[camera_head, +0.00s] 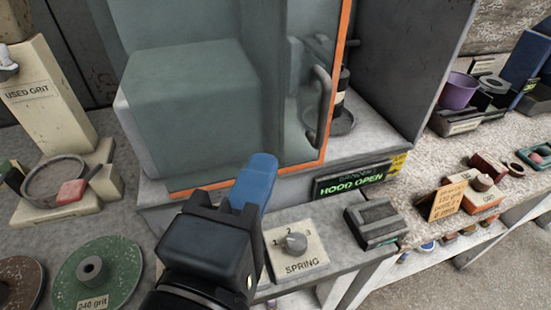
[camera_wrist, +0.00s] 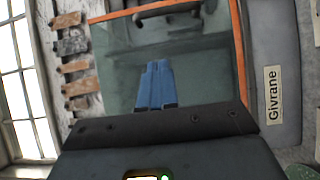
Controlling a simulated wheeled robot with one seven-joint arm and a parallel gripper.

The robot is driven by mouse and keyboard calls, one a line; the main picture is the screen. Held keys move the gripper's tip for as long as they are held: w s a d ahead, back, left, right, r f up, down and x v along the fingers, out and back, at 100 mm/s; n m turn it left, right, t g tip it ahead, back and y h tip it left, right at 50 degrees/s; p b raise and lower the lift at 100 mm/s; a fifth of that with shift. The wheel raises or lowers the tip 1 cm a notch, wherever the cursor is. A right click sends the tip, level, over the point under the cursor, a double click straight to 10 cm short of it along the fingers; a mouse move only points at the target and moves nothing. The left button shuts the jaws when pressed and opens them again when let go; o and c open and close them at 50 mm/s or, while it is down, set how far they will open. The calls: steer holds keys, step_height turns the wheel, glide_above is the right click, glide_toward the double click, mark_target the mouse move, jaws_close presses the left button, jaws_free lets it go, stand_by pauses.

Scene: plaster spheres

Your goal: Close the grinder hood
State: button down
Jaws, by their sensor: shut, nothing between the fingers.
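The grinder hood (camera_head: 250,60) is a clear sliding-type pane with an orange edge. It covers the left part of the grinder housing, and the right part of the opening is uncovered. A grey bar handle (camera_head: 322,105) stands near the pane's right edge. A small display (camera_head: 352,181) below reads "HOOD OPEN". My gripper (camera_head: 262,163), with blue fingers, is shut and empty in front of the pane's lower part, left of and below the handle. In the wrist view the blue fingers (camera_wrist: 158,66) point toward the pane (camera_wrist: 205,75), with the handle (camera_wrist: 168,9) at the top.
A dial plate (camera_head: 297,250) marked "SPRING" and a dark block (camera_head: 375,222) sit on the front ledge. A green grinding disc (camera_head: 98,268) and a "USED GRIT" stand (camera_head: 50,105) are at left. A purple pot (camera_head: 458,91) is at right.

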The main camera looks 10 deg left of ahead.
steer(key=w+d+p, duration=0.2)
steer(key=w+d, duration=0.1)
steer(key=w, duration=0.7)
steer(key=shift+w, duration=0.35)
steer(key=shift+d, duration=0.15)
